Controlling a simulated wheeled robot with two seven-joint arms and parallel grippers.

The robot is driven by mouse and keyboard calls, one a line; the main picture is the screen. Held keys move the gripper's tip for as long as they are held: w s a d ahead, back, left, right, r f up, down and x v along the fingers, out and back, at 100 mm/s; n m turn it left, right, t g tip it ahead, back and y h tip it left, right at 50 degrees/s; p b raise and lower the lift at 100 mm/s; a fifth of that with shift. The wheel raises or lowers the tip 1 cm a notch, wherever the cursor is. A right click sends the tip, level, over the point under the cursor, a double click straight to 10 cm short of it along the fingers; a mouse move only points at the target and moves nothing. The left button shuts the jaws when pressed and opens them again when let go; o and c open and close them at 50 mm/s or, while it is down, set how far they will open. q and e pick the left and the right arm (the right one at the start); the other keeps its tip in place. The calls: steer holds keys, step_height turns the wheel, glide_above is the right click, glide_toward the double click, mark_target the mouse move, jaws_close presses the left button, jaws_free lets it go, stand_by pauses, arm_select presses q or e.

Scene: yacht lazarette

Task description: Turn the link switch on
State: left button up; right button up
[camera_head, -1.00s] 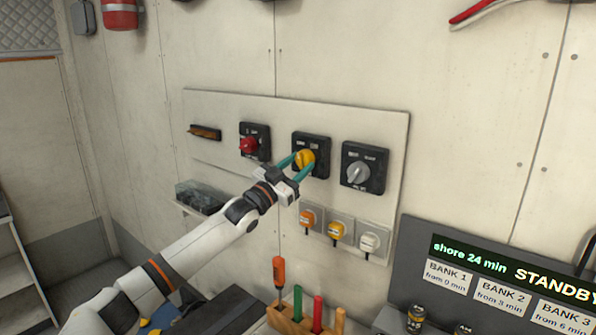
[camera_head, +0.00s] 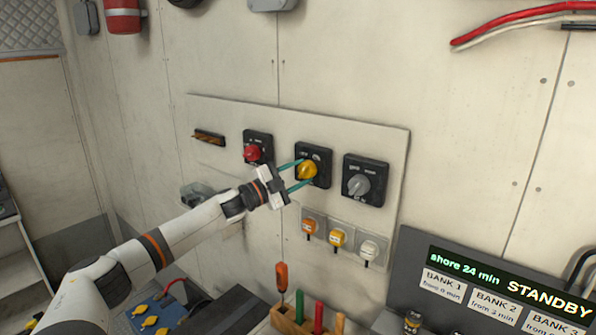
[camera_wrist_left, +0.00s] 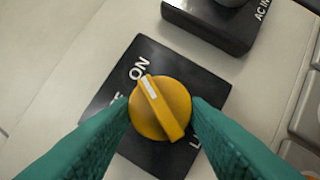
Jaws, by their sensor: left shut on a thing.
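The yellow rotary knob (camera_head: 307,170) sits on a black square plate in the middle of the wall panel. I take it as the link switch; a label starting with "L" is partly hidden by a finger. In the left wrist view the knob (camera_wrist_left: 160,107) has a raised grip bar with a white mark, and the mark points at the word "ON". My left gripper (camera_head: 298,175) reaches in from the lower left and is shut on the knob, one teal finger on each side, as the left wrist view (camera_wrist_left: 162,115) also shows. My right gripper is not in view.
A red knob (camera_head: 252,153) is to the left and a grey knob (camera_head: 358,185) to the right on the same panel (camera_head: 230,115). Several small switches sit below, including an orange one (camera_head: 309,228). A tool rack (camera_head: 290,320) and a display reading STANDBY (camera_head: 510,280) are lower.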

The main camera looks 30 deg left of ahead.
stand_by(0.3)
arm_select(q)
steer(key=o, duration=1)
steer(key=b+v, duration=0.7)
steer(key=v, duration=0.5)
steer(key=shift+b, duration=0.35)
